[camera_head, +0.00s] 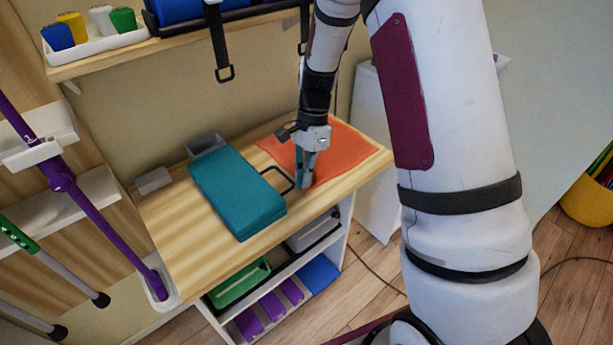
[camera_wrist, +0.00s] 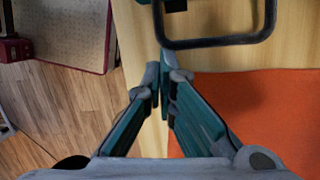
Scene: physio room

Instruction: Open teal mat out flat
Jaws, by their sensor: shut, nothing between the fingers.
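The teal mat (camera_head: 237,192) lies folded into a thick block on the wooden table top. A dark loop handle (camera_head: 283,178) sticks out from its right side toward my gripper. My gripper (camera_head: 306,184) points down just right of the handle, beside the orange sheet, and is shut and empty. In the wrist view my fingertips (camera_wrist: 164,75) meet over bare wood near the table's edge.
An orange sheet (camera_head: 340,152) lies flat at the table's right end. A grey box (camera_head: 206,144) and a small grey block (camera_head: 154,181) stand behind the mat. Bare wood (camera_head: 195,250) shows left of the mat. A shelf (camera_head: 185,40) hangs above, with a dangling black strap (camera_head: 220,48).

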